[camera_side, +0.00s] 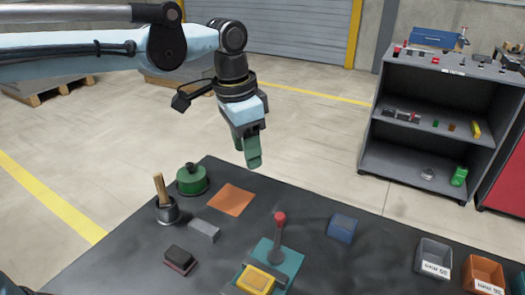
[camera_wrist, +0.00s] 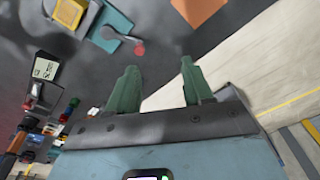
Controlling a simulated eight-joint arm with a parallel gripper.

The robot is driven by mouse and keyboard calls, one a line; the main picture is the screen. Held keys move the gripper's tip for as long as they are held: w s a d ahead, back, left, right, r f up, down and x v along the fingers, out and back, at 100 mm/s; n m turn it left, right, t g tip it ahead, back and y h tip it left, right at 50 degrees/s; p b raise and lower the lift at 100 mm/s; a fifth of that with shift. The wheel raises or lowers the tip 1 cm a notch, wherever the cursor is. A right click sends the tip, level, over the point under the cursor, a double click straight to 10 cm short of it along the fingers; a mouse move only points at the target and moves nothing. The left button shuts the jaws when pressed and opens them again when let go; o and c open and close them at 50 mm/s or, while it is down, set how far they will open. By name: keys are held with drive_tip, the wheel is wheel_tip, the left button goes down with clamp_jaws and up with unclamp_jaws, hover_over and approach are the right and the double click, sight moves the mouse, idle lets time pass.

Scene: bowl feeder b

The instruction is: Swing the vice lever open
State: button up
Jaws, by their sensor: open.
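The vice (camera_side: 272,262) is a teal block on the dark table, with a yellow piece (camera_side: 256,280) at its front. Its lever (camera_side: 279,235) stands upright with a red knob (camera_side: 280,217) on top. In the wrist view the vice (camera_wrist: 112,27) is near the top, with the yellow piece (camera_wrist: 70,12) at its left and the red knob (camera_wrist: 139,49) toward the fingers. My gripper (camera_side: 252,162) is open and empty, high above the table's back edge and apart from the lever. Its two green fingers (camera_wrist: 158,85) are spread in the wrist view.
An orange sheet (camera_side: 231,200), a green round container (camera_side: 192,180), a cup with a wooden handle (camera_side: 165,208) and a grey block (camera_side: 203,230) lie left of the vice. A blue box (camera_side: 342,228) and bins (camera_side: 433,258) stand right. A shelf (camera_side: 440,125) is behind.

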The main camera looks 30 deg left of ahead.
drive_tip(key=m+g, duration=0.1)
drive_tip(key=m, duration=0.1)
hover_over(280, 215)
drive_tip(key=a, duration=0.1)
wheel_tip(280, 215, down, 2)
drive_tip(key=d, duration=0.1)
drive_tip(key=shift+y, duration=0.3)
wheel_tip(280, 215, down, 13)
drive_tip(key=shift+r, duration=0.15)
clamp_jaws()
